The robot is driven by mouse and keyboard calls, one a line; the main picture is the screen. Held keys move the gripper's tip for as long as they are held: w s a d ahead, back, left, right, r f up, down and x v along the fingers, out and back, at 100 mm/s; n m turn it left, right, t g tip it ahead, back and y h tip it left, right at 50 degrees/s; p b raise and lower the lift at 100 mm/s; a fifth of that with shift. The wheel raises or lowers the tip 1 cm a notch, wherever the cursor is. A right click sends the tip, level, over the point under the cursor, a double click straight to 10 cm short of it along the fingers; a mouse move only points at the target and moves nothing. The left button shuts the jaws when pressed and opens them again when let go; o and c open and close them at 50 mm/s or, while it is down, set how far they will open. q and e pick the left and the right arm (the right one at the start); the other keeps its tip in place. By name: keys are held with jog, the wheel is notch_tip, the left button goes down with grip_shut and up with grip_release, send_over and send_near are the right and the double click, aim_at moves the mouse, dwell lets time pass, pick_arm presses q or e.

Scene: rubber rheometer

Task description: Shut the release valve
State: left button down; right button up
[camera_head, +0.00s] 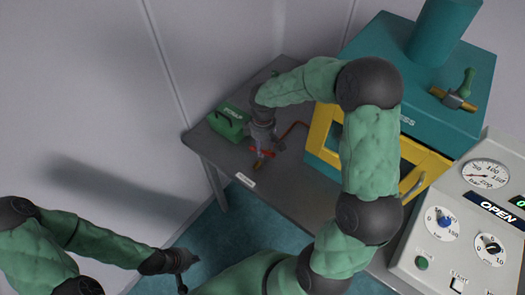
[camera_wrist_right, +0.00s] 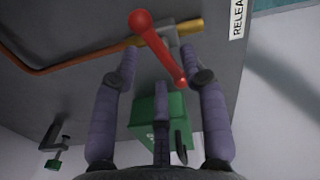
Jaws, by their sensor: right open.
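The release valve's red lever (camera_wrist_right: 157,50) has a round knob at its upper left end and sits by a brass pipe fitting (camera_wrist_right: 188,27). In the head view the red lever (camera_head: 262,153) shows near the table's front edge. My right gripper (camera_wrist_right: 160,62) is open, with its fingers spread around the lever's lower end. I cannot tell whether any finger touches it. In the head view the right gripper (camera_head: 264,140) points down at the valve and partly hides it. My left gripper (camera_head: 182,268) hangs away from the table at lower left; its fingers are too small to read.
A green box (camera_head: 229,123) stands left of the valve on the grey table (camera_head: 235,165). A copper pipe (camera_head: 292,130) runs to the teal press (camera_head: 385,65) with its yellow frame. A control panel (camera_head: 475,225) with gauge and knobs stands at right. A label (camera_wrist_right: 238,18) lies near the valve.

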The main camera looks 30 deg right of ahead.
aim_at(263, 151)
jog(key=shift+f+b, duration=0.3)
jog(key=shift+f, duration=1.35)
grip_shut()
